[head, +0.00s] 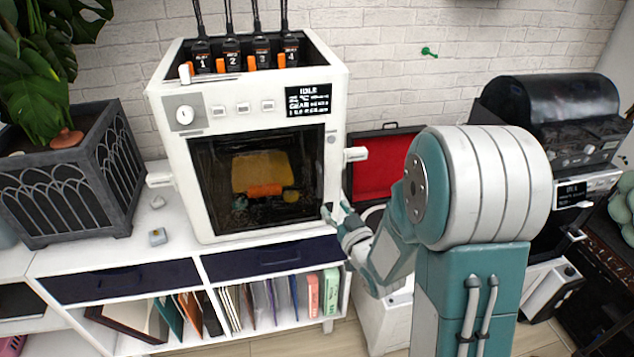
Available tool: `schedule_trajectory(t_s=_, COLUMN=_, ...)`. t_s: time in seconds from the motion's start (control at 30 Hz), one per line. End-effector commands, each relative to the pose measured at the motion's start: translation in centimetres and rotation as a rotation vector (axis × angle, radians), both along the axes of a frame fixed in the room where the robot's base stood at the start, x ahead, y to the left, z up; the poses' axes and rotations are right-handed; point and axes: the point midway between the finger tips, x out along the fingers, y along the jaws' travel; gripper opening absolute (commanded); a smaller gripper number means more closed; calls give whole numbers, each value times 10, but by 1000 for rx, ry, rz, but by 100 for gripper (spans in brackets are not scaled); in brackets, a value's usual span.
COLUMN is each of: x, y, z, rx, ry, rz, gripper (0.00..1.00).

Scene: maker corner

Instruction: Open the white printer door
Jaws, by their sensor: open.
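The white printer (170,122) stands on the white cabinet against the brick wall. Its front door (262,180), a dark window in a white frame, looks closed; a yellow block and an orange part show behind it. My gripper (337,213) is at the lower right edge of the door, with its fingers apart and nothing seen between them. I cannot tell whether a fingertip touches the door. My teal and white arm comes in from the right and covers what lies behind it.
A grey planter (73,180) stands left of the printer. A small pale block (157,237) lies on the cabinet top (110,249). An open red-lined case (379,168) is right of the printer. A black machine (545,110) stands farther right. Books fill the shelf below.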

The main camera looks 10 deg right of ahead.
Motion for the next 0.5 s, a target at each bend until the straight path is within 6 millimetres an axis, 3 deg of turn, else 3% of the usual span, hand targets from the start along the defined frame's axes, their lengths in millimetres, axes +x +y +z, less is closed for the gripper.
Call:
schedule_trajectory(t_s=0.17, x=7, y=-3, z=-1, rx=13, ry=-21, rz=6, gripper=52)
schedule_trajectory(t_s=0.5, x=64, y=11, z=-1, rx=11, ry=-20, rz=7, gripper=52)
